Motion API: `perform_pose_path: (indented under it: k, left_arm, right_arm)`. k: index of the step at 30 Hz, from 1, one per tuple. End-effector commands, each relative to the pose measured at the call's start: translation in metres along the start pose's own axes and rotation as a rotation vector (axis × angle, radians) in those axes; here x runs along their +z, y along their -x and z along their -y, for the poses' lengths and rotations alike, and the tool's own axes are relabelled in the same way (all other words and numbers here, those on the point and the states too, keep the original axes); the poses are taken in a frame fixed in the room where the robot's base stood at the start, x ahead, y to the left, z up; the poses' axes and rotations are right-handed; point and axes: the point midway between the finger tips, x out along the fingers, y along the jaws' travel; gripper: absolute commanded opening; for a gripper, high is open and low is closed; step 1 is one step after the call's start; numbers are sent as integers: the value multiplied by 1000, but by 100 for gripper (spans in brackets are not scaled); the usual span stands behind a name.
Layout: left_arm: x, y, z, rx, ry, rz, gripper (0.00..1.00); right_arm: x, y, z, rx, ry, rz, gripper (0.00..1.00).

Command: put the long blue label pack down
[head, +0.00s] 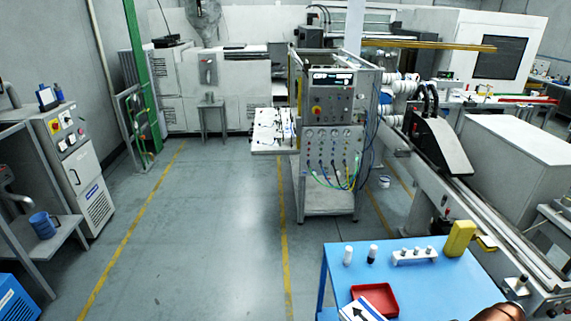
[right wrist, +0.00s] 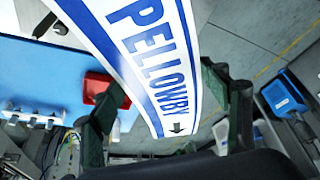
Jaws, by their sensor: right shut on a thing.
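The long blue label pack (right wrist: 150,50) is a white strip with blue edge stripes, the blue word PELLOWBY and a small arrow. It runs from the top left to the lower middle of the right wrist view. My right gripper (right wrist: 165,95) is shut on it, with a dark green finger at each side. In the head view a white and blue end with a black arrow (head: 362,311) shows at the bottom edge, over the front of the blue table. The rest of the pack is cut off there. My left gripper is in neither view.
The blue table (head: 458,272) bears a red tray (head: 376,299), a white rack (head: 414,256), a yellow block (head: 460,238) and two small bottles, one white (head: 348,255), one black and white (head: 372,254). The floor left of it is clear.

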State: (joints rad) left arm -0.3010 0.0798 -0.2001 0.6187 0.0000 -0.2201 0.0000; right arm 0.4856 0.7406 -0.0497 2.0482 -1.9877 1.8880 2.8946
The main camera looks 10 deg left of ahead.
Motion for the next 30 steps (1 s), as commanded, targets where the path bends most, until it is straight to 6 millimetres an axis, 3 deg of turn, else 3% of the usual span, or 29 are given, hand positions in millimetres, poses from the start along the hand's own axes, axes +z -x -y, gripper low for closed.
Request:
perform_pose_path:
  k: [1, 16, 26, 30]
  left_arm:
    - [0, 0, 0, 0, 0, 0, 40]
    - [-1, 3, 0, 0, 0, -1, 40]
    - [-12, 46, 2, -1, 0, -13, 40]
    - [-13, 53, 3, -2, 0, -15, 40]
  right_arm:
    - [6, 1, -2, 3, -8, 19, 14]
    - [2, 2, -2, 2, -2, 18, 13]
    - [-17, 48, -1, 9, 3, 11, 13]
    - [-21, 53, 0, 8, 6, 9, 13]
